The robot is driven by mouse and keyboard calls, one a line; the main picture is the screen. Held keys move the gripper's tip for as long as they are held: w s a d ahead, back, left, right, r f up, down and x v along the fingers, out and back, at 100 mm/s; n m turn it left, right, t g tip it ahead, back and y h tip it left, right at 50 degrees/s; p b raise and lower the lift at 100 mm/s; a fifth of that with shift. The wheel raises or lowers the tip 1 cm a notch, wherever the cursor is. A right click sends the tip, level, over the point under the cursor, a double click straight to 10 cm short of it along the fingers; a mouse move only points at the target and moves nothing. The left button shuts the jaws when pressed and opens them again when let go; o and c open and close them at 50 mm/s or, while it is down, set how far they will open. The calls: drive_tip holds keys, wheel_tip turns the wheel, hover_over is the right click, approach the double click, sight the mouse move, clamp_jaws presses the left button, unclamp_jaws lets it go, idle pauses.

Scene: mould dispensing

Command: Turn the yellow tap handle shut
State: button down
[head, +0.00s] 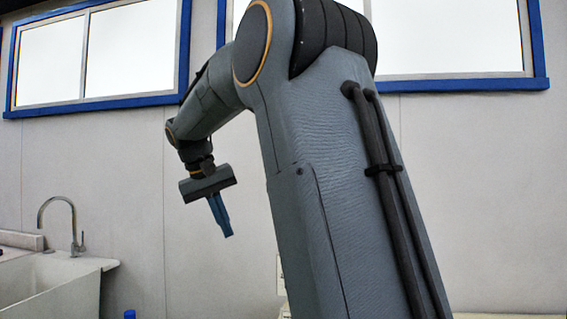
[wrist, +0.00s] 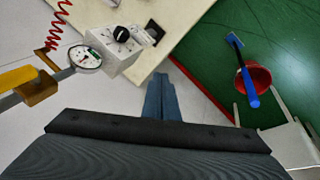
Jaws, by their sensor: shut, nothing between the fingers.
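The yellow tap handle (wrist: 17,77) shows at the left edge of the wrist view, partly cut off by the frame. It lies roughly along a grey pipe, next to a brass-coloured valve body (wrist: 38,90). A round dial gauge (wrist: 85,58) sits beside the valve. My gripper (wrist: 161,84) has its blue fingers together with nothing between them. It is to the right of the handle and apart from it. In the head view my gripper (head: 229,234) hangs in the air, fingers pointing down; the tap handle is not visible there.
A pale table (wrist: 155,75) carries a white box (wrist: 114,50) with a black knob. A red coiled hose (wrist: 52,38) rises near the gauge. A red bucket (wrist: 257,78) with a blue-handled tool stands on green floor. A sink (head: 60,275) is left in the head view.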

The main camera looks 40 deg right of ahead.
drive_tip(key=s+d+r+m+h+p, duration=0.1)
drive_tip(key=d+r+m, duration=0.2)
drive_tip(key=r, duration=0.8)
drive_tip(key=d+r+m+h+p, duration=0.15)
drive_tip(key=d+r, duration=0.25)
drive_tip(key=r, duration=0.8)
drive_tip(key=s+d+f+p, duration=0.1)
drive_tip(key=s+d+f, duration=0.1)
drive_tip(key=d+f, duration=0.6)
drive_tip(key=shift+s+d+m+g+p, duration=0.25)
drive_tip(key=shift+d+m+g+p, duration=0.05)
drive_tip(key=shift+d+m+p, duration=0.1)
